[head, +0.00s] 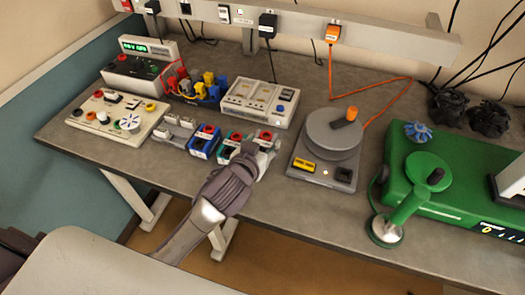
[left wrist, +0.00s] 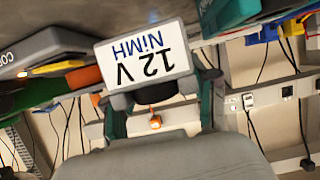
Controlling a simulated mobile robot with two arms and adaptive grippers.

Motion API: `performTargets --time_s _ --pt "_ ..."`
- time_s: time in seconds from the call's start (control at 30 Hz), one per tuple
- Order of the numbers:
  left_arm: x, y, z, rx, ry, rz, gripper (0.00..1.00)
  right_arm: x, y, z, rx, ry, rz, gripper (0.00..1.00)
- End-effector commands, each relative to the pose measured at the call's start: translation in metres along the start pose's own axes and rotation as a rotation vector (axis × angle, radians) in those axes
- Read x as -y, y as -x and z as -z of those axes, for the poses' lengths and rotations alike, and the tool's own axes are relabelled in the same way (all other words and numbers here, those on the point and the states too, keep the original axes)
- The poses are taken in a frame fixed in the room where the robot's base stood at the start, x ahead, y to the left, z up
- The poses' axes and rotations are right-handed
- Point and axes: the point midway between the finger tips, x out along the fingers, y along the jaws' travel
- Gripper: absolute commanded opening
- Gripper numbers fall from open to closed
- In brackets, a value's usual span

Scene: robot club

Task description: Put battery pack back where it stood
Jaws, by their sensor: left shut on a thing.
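My left gripper (head: 248,152) is at the right part of a row of battery packs near the table's front edge, and it is shut on a battery pack. In the left wrist view this battery pack (left wrist: 148,56) shows close up, with a white label reading "12 V NiMH" upside down. In the head view my gripper partly hides it, and I cannot tell whether it touches the surface below. A blue pack (head: 204,140) and a teal pack (head: 228,146) stand at the left of the gripper. My right gripper is not in view.
A grey round-plate device (head: 333,140) with an orange knob stands at the right, and a green machine (head: 440,195) beyond it. Behind are a pale charger-like unit (head: 262,102) and a bin of colourful parts (head: 200,90). A control box (head: 118,115) is at the left. Bare tabletop lies in front.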

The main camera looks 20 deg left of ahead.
Motion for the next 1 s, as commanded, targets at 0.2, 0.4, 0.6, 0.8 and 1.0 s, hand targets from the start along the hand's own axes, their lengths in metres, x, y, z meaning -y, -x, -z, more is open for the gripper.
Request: performTargets --time_s 0.2,0.4,0.6,0.8,1.0 --pt "-0.001 -0.011 -0.028 0.002 -0.003 -0.001 0.08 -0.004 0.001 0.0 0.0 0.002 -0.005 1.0" --pt "-0.001 -0.011 -0.029 0.0 -0.001 -0.001 0.08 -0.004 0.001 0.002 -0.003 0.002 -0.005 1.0" --pt "-0.001 -0.013 -0.033 0.001 -0.001 0.0 0.08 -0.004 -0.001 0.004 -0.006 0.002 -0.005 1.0" --pt "-0.001 -0.013 -0.033 0.003 -0.002 0.0 0.69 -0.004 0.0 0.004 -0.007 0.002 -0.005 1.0" --pt "-0.001 -0.012 -0.031 0.002 -0.002 0.0 0.69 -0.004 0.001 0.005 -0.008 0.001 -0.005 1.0"
